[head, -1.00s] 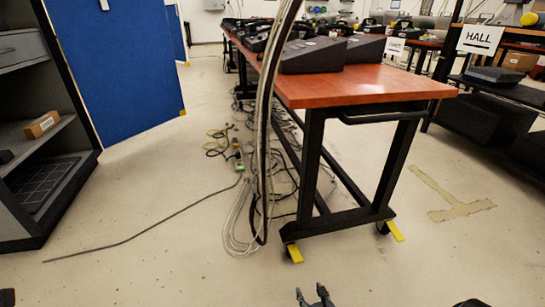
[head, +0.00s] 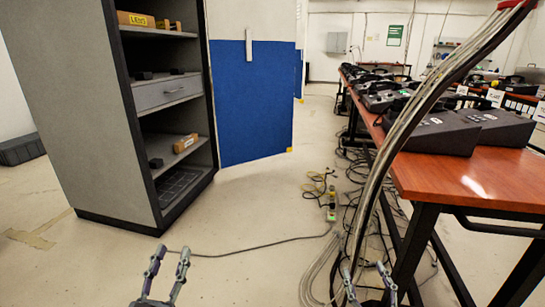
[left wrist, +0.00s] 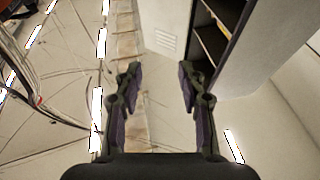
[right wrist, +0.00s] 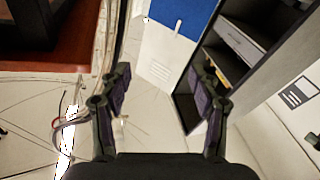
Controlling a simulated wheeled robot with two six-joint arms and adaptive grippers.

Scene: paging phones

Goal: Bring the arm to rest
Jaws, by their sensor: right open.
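My left gripper (head: 168,270) is low in the head view, in front of the grey cabinet. Its fingers stand apart with nothing between them, as the left wrist view (left wrist: 160,90) also shows. My right gripper (head: 368,285) is at the bottom of the head view, by the hanging cables and left of the table leg. Its fingers are apart and empty in the right wrist view (right wrist: 160,95). Neither gripper appears to touch anything. The arms behind the grippers are mostly out of view.
A grey cabinet (head: 75,105) with shelves and an open blue-and-white door (head: 253,110) stands left. A red-brown table (head: 440,180) with several phones (head: 430,132) is on the right. A thick cable bundle (head: 400,125) hangs before it. Cables lie on the floor.

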